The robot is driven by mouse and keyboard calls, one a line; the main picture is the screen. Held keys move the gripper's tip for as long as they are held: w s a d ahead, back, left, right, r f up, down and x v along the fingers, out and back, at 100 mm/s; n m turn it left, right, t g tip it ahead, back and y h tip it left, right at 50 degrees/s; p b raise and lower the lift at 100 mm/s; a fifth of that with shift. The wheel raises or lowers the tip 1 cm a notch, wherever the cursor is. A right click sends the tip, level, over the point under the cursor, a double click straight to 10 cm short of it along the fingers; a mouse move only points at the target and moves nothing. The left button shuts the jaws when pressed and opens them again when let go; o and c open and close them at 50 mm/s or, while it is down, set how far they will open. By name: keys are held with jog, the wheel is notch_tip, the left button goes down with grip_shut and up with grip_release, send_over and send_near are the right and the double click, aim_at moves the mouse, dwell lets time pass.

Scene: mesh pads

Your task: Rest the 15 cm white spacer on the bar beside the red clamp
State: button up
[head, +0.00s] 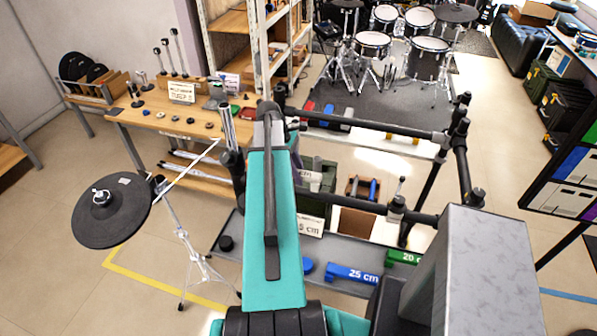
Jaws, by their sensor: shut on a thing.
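A white piece marked "5 cm" (311,226), its left end hidden behind my teal arm, shows just right of that arm near the shelf's back edge. It looks like the 15 cm white spacer. I cannot tell whether it rests on anything. My gripper does not show; my arm covers the middle of the view. A dark lower bar (345,201) runs behind the white piece to a rack post. A dark upper bar (360,126) runs farther back. I cannot make out a red clamp on either bar; a dark clamp (397,207) sits on the lower one.
A grey shelf (228,262) holds a blue 25 cm spacer (355,274) and a green 20 cm spacer (403,257). A cymbal pad (122,218) on a stand is at left. A wooden bench (150,119) and drum kit (373,45) are behind. Open floor lies at right.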

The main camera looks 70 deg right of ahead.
aim_at(301, 188)
jog(key=shift+f+b, duration=0.8)
jog(key=shift+f, duration=1.5)
jog(key=shift+a+f, duration=0.15)
jog(key=shift+f, duration=0.2)
jog(key=shift+a+f, duration=0.1)
jog(key=shift+f, duration=0.1)
jog(key=o, duration=1.2)
jog(key=shift+d+f, duration=0.1)
jog(key=shift+d, duration=0.1)
jog(key=shift+r, duration=0.2)
